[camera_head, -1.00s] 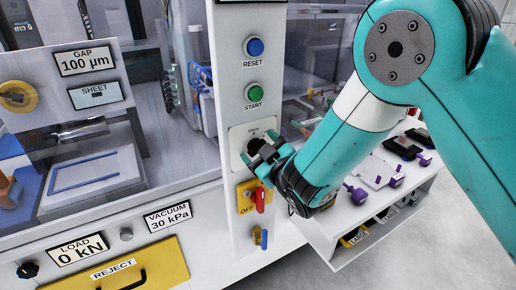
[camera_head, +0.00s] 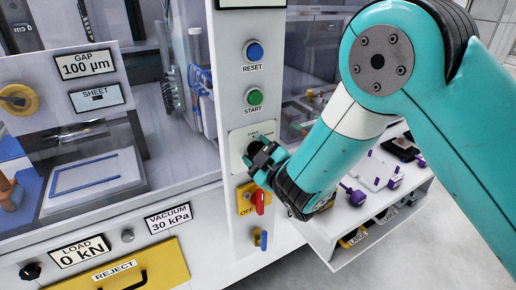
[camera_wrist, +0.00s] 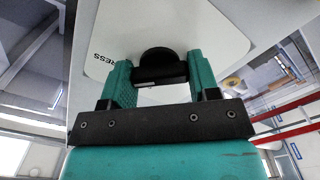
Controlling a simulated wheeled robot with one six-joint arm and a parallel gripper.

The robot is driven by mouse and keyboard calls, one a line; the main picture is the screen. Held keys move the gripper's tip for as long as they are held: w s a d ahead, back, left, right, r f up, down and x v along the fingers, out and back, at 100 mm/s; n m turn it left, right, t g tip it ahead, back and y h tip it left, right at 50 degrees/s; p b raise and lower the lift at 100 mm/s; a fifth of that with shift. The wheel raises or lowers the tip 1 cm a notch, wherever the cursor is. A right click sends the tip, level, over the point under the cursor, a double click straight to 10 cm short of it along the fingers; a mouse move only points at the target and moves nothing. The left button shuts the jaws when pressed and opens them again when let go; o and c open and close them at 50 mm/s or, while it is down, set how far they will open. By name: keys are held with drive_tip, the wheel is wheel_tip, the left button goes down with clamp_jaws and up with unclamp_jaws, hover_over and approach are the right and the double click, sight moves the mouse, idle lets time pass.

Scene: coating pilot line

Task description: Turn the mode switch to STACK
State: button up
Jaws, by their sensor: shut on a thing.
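The mode switch is a round black knob (camera_wrist: 158,60) with a bar grip on a pale plate. In the wrist view my gripper (camera_wrist: 160,78) has its two teal fingers on either side of the knob, shut on it. The plate's lettering is partly cut off; "RESS" shows left of the knob. In the head view my gripper (camera_head: 262,160) is at the switch plate (camera_head: 238,140), below the START button, and hides most of the knob. Small lettering at the plate's top is hard to read. I cannot tell which position the knob points to.
Above the plate are the green START button (camera_head: 254,97) and blue RESET button (camera_head: 253,50). Just below is a red switch handle (camera_head: 260,201) on a yellow plate marked OFF. A shelf with purple-handled tools (camera_head: 355,195) stands to the right.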

drive_tip(key=n, duration=0.3)
drive_tip(key=shift+p, duration=0.3)
drive_tip(key=shift+n, duration=0.3)
drive_tip(key=shift+n+p, duration=0.55)
drive_tip(key=shift+n, duration=0.65)
drive_tip(key=n, duration=0.3)
drive_tip(key=shift+p, duration=0.3)
drive_tip(key=o, duration=1.1)
drive_tip(key=shift+f, duration=0.1)
drive_tip(key=b+v, duration=0.6)
drive_tip(key=b, duration=0.3)
